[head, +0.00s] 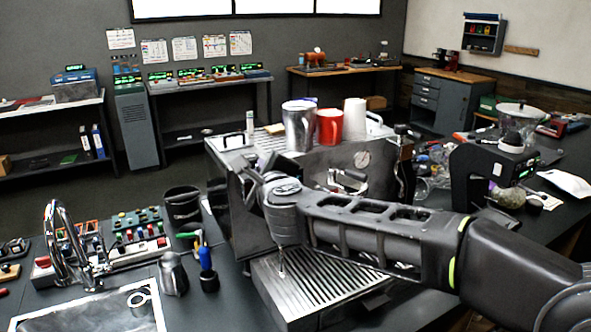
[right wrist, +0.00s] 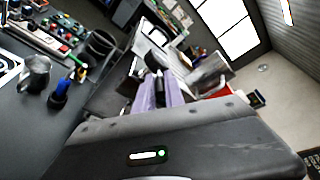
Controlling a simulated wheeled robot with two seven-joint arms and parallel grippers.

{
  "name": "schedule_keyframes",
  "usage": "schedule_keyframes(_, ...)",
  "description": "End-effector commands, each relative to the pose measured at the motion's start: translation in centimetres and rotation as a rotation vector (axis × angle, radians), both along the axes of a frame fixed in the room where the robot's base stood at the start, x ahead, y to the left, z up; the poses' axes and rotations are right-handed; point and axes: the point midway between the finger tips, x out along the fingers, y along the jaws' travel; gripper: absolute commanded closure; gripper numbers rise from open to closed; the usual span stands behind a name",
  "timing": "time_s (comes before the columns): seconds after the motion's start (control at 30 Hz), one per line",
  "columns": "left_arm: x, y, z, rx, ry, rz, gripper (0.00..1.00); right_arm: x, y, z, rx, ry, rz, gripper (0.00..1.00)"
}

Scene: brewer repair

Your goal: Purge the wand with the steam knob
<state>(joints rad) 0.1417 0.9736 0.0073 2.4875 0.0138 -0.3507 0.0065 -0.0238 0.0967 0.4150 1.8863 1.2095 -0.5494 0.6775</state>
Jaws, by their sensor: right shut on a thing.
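The steel espresso machine (head: 325,165) stands in the middle of the head view, with its slatted drip tray (head: 320,285) in front. My right arm reaches in from the right across the machine's front. My right gripper's purple-grey fingers (right wrist: 165,92) show in the right wrist view, against the machine's side and closed on a small dark part that seems to be the steam knob. The fingers and my wrist hide most of it. A thin metal rod (head: 281,262), probably the steam wand, hangs below my wrist over the drip tray. My left gripper is not in view.
A steel jug (head: 299,127), a red cup (head: 330,127) and a white cup (head: 354,118) stand on the machine. A milk pitcher (head: 173,274), a blue-handled tool (head: 205,257) and a dark bin (head: 182,208) stand left. A grinder (head: 490,175) stands right.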

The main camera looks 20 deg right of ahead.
Motion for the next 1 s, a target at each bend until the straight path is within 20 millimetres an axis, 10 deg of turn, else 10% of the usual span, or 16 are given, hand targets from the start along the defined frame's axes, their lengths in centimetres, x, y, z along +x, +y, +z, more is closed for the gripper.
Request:
schedule_keyframes(0.8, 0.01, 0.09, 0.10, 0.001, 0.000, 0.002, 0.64, -0.36, 0.55, -0.48, -0.003, 0.018, -0.137, 1.00)
schedule_keyframes(0.83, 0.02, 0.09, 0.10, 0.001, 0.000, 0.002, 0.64, -0.36, 0.55, -0.51, -0.004, 0.019, -0.138, 0.85)
schedule_keyframes(1.0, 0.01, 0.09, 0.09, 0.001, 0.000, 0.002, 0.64, -0.34, 0.63, -0.45, -0.003, 0.017, -0.135, 0.71)
